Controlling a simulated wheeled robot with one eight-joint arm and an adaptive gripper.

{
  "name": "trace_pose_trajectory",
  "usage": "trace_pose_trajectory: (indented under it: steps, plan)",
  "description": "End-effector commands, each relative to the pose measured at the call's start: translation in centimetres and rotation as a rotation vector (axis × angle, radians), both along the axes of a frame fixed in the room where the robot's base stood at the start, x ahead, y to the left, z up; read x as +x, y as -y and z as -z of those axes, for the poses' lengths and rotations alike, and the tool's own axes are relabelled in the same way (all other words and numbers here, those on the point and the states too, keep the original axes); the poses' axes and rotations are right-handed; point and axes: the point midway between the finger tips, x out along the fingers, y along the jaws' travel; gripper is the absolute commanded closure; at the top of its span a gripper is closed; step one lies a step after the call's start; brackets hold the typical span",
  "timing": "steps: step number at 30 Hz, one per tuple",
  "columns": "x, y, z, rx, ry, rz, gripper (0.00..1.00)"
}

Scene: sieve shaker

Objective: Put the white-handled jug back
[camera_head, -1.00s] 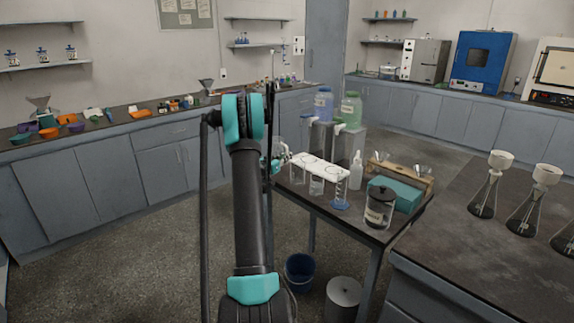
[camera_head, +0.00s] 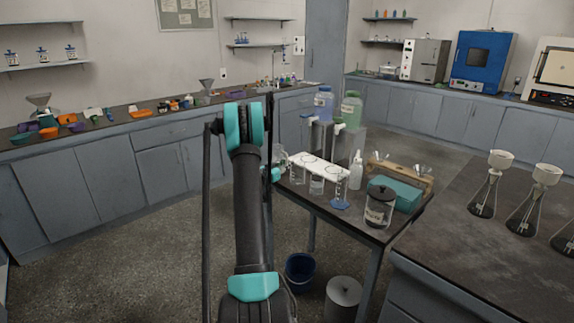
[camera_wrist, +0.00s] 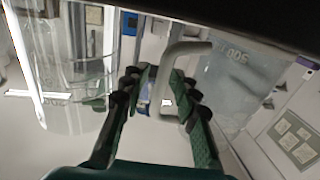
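The white-handled jug fills the right part of the wrist view as a clear wall with a volume mark (camera_wrist: 232,68). Its pale handle (camera_wrist: 188,48) runs down between the two dark-green fingers of my gripper (camera_wrist: 160,78). The fingertips lie close on both sides of the handle and appear shut on it. The wrist picture is upside down, so the mark reads inverted. In the head view my arm hides most of the gripper, and only a bit of clear glassware shows beside it, above the left end of the small table (camera_head: 330,212).
A large clear vessel (camera_wrist: 70,60) stands left in the wrist view. On the small table are a white tray (camera_head: 318,166), beakers, a blue-footed cylinder (camera_head: 340,190), a squeeze bottle (camera_head: 356,172) and a black-lidded jar (camera_head: 379,206). Two tapped carboys (camera_head: 351,108) stand behind. A bucket (camera_head: 300,270) is below.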

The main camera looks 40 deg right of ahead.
Motion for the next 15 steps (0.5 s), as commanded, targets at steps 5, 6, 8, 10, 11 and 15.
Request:
trace_pose_trajectory:
  steps: [5, 6, 8, 10, 11, 15]
  plan:
    - [0.0, 0.0, 0.0, 0.0, 0.0, -0.001, 0.7]
    - [0.0, 0.0, -0.1, 0.0, 0.0, -0.001, 0.7]
    - [0.0, 0.0, -0.2, 0.0, 0.0, -0.001, 0.7]
    - [0.0, -0.5, -0.3, 0.0, 0.0, -0.002, 0.7]
    - [-0.1, -0.8, -0.3, 0.0, 0.0, -0.002, 0.7]
    - [-0.6, -3.1, -0.2, 0.0, 0.0, -0.003, 0.7]
